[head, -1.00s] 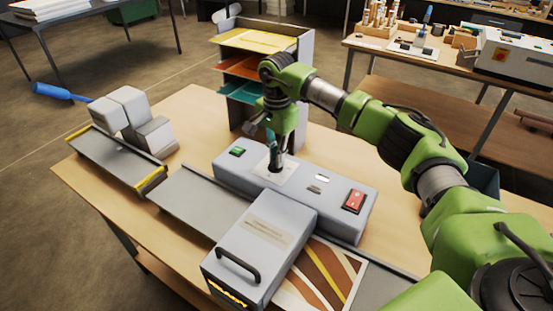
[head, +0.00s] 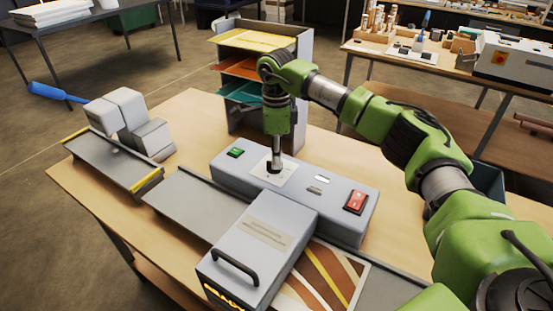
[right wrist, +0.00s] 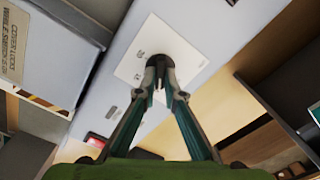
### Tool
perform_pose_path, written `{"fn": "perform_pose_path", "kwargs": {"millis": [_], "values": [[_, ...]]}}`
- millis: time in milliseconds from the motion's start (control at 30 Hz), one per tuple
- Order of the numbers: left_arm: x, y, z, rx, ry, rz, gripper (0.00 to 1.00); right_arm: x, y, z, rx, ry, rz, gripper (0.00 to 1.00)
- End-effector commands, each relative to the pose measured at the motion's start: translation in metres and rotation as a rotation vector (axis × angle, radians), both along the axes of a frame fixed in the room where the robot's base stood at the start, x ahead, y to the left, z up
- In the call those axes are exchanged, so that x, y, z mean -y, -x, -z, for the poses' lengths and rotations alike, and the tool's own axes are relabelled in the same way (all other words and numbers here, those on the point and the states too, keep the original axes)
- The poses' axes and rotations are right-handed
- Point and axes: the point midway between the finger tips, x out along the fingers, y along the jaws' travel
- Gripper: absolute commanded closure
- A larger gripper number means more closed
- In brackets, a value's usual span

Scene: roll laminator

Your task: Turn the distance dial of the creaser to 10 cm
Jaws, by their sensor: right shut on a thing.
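The grey machine housing (head: 330,203) has a white dial plate (head: 266,180) on top, with a small dark dial (head: 274,169) on it. My right gripper (head: 276,160) points straight down and is shut on the dial. In the right wrist view the gripper (right wrist: 161,72) is over the white plate (right wrist: 136,66), its fingers close together. They hide most of the dial, and the small marks on the plate are too blurred to read. My left gripper is not in view.
A green button (head: 235,152) and a red switch (head: 356,201) flank the plate. A cover with a black handle (head: 236,267) is in front, over a striped sheet (head: 325,275). A shelf rack (head: 262,60) stands close behind my gripper.

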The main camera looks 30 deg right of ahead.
Motion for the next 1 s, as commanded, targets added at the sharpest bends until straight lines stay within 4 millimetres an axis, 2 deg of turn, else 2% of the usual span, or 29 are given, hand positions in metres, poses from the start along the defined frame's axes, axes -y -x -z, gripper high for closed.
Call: {"fn": "perform_pose_path", "kwargs": {"millis": [633,667,700,1000], "values": [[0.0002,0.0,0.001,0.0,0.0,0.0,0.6,0.0,-0.0017,-0.0032,0.008,0.0,0.047,1.0],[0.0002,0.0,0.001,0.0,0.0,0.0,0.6,0.0,-0.0017,-0.0032,0.008,0.0,0.047,0.83],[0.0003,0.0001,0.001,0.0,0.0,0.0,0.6,-0.0001,-0.0016,-0.0031,0.007,-0.001,0.047,0.74],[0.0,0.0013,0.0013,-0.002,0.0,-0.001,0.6,0.0,-0.0006,-0.0015,0.004,0.0,0.046,0.74]]}}
